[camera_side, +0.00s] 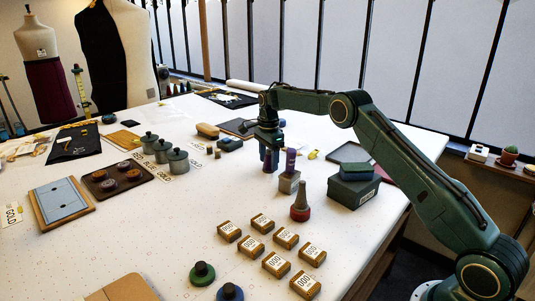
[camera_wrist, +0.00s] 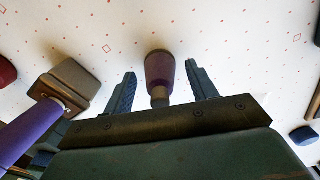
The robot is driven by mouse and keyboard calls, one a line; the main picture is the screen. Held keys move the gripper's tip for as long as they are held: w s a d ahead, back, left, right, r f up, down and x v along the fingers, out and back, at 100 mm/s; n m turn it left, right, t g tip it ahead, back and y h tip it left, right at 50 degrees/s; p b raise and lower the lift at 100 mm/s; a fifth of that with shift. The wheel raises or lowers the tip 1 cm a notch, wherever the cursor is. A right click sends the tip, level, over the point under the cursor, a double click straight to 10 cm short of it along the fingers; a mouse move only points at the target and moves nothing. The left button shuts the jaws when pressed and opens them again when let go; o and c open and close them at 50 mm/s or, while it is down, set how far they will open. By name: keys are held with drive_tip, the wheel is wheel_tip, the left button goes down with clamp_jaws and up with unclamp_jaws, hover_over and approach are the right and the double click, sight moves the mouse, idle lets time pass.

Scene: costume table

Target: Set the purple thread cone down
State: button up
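The purple thread cone (camera_wrist: 160,70) is dark plum with a brownish neck. In the wrist view it stands on the white table between the two blue fingers of my gripper (camera_wrist: 162,88), with a visible gap on each side. My gripper is open. In the side view my gripper (camera_side: 268,158) is low over the table, and its fingers mostly hide the cone (camera_side: 267,168).
A tall purple piece (camera_side: 290,160) stands on a grey block (camera_side: 289,183) close beside my gripper; the block also shows in the wrist view (camera_wrist: 75,82). A red cone (camera_side: 300,213) and a dark green box (camera_side: 353,190) are nearby. Several labelled tan boxes (camera_side: 276,264) lie in front.

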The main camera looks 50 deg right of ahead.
drive_tip(key=shift+r, duration=0.15)
drive_tip(key=shift+r, duration=5.95)
drive_tip(key=shift+r, duration=0.2)
drive_tip(key=s+a+r+n+t, duration=0.1)
drive_tip(key=s+a+r+n, duration=0.4)
drive_tip(key=s+r, duration=0.35)
drive_tip(key=s+a+r+n+t, duration=0.2)
drive_tip(key=s+a+r+n, duration=0.3)
drive_tip(key=s+r, duration=0.3)
drive_tip(key=s+a+f+n+t, duration=0.1)
drive_tip(key=s+a+f+n, duration=0.1)
drive_tip(key=s, duration=0.7)
drive_tip(key=s+a+f+n, duration=0.2)
drive_tip(key=s+f+n, duration=0.3)
drive_tip(key=s, duration=0.4)
drive_tip(key=s+a+f+n+t, duration=0.1)
drive_tip(key=s+f+n, duration=0.3)
drive_tip(key=s, duration=0.5)
drive_tip(key=shift+s+a+f+t, duration=0.25)
drive_tip(key=shift+s+a+t, duration=0.05)
drive_tip(key=shift+a, duration=0.2)
